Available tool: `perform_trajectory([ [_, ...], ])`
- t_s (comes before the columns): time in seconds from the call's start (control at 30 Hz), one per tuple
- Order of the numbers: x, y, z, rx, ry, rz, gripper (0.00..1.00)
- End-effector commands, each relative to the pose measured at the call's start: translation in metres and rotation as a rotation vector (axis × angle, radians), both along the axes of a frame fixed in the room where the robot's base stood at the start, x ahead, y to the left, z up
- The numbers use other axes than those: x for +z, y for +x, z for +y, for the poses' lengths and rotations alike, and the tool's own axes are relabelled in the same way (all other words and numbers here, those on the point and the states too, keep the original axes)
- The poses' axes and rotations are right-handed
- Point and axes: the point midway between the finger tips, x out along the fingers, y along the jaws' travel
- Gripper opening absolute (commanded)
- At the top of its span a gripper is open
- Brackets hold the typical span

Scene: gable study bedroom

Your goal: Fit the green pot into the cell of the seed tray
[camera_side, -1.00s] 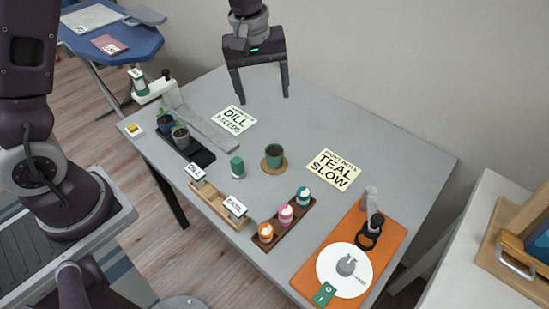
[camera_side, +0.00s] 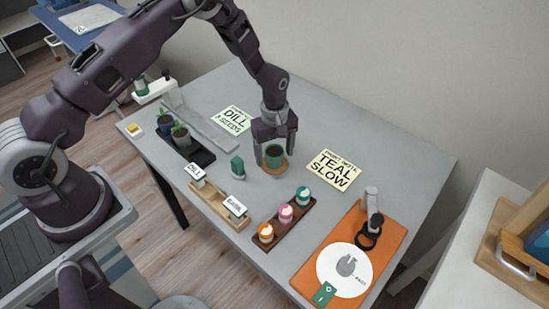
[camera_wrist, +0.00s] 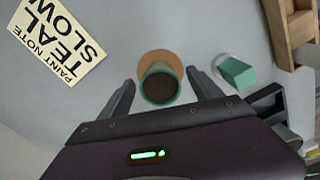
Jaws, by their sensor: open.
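The green pot (camera_side: 274,152), filled with dark soil, stands on a round tan coaster (camera_side: 284,171) near the middle of the table. My gripper (camera_side: 275,160) is open and lowered over it, with one finger on each side of the pot. In the wrist view the pot (camera_wrist: 160,84) lies between the spread fingers, and a gap shows on both sides. The black seed tray (camera_side: 203,158) is at the left of the table and holds two potted seedlings (camera_side: 180,134); its front part looks empty.
A small green block-like item (camera_side: 237,167) stands just left of the pot. A wooden rack with labels (camera_side: 217,205), a brown rack of paint pots (camera_side: 285,220) and an orange board (camera_side: 345,250) lie in front. Two note cards (camera_side: 333,170) lie flat behind.

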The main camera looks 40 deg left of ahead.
Motion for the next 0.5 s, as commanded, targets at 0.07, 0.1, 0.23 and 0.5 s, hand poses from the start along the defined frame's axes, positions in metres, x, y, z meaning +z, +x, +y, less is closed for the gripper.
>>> perform_trajectory([
  [0.07,0.0002,-0.0001,0.0000,0.000,0.000,0.000,0.64],
  [0.1,0.0002,-0.0001,-0.0001,0.000,0.000,0.000,0.56],
  [0.23,0.0003,-0.0002,0.0000,0.000,0.000,0.000,0.31],
  [0.5,0.0006,0.0000,-0.0001,0.000,0.000,0.000,0.00],
])
